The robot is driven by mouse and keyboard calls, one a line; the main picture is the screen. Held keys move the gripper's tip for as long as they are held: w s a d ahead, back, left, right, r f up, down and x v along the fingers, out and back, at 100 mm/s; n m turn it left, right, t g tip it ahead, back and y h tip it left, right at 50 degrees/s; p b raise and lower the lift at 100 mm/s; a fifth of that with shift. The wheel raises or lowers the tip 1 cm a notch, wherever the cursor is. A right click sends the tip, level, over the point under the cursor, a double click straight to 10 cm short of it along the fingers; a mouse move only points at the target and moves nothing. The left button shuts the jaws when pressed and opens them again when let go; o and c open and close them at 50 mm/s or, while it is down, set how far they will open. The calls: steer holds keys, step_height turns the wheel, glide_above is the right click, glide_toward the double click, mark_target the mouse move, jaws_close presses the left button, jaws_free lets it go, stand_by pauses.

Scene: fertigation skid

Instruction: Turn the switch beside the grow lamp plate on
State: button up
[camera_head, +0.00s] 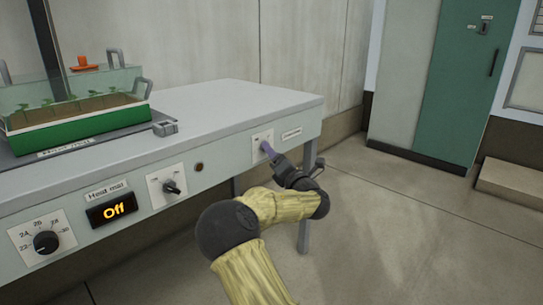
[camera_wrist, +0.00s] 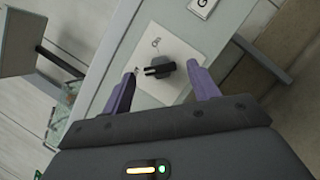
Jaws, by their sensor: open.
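The switch (camera_wrist: 160,68) is a black knob on a white plate (camera_wrist: 176,40), shown in the wrist view beside a label plate (camera_wrist: 202,6) whose visible letter is G. In the head view the switch's white plate (camera_head: 256,138) sits near the right end of the bench front, left of the small label plate (camera_head: 291,133). My gripper (camera_head: 266,149) covers the knob there. In the wrist view its two purple fingers (camera_wrist: 162,73) are open, one on each side of the knob, with visible gaps. Whether the fingertips reach the knob's depth is unclear.
A green seedling tray (camera_head: 75,130) stands on top.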

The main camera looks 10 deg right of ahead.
steer(key=shift+x, duration=1.05)
steer(key=c, duration=1)
